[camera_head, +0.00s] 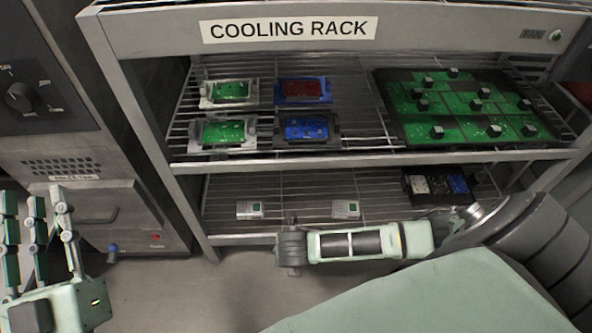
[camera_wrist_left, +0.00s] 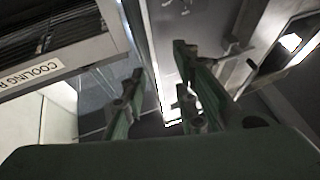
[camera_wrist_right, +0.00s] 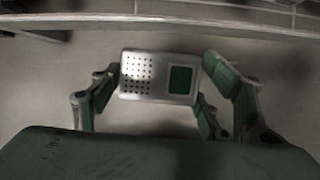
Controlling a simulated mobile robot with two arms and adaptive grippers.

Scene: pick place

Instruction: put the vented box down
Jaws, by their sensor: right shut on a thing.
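The vented box (camera_wrist_right: 158,78) is a small silver box with a grid of dark holes and a green square. In the right wrist view it sits between the fingers of my right gripper (camera_wrist_right: 160,85), which is shut on it. In the head view my right gripper (camera_head: 290,248) is in front of the cooling rack's lower shelf edge, and the held box cannot be made out there. Two similar small silver boxes, a left one (camera_head: 250,209) and a right one (camera_head: 345,209), stand on the lower shelf (camera_head: 295,188). My left gripper (camera_head: 38,235) is open and empty at the far left.
The upper shelf (camera_head: 350,120) holds several small trays with boards and a large green board panel (camera_head: 460,105). A dark tray (camera_head: 437,185) with parts stands at the lower shelf's right. Bare wire shows between the two small boxes. A machine with a knob stands left.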

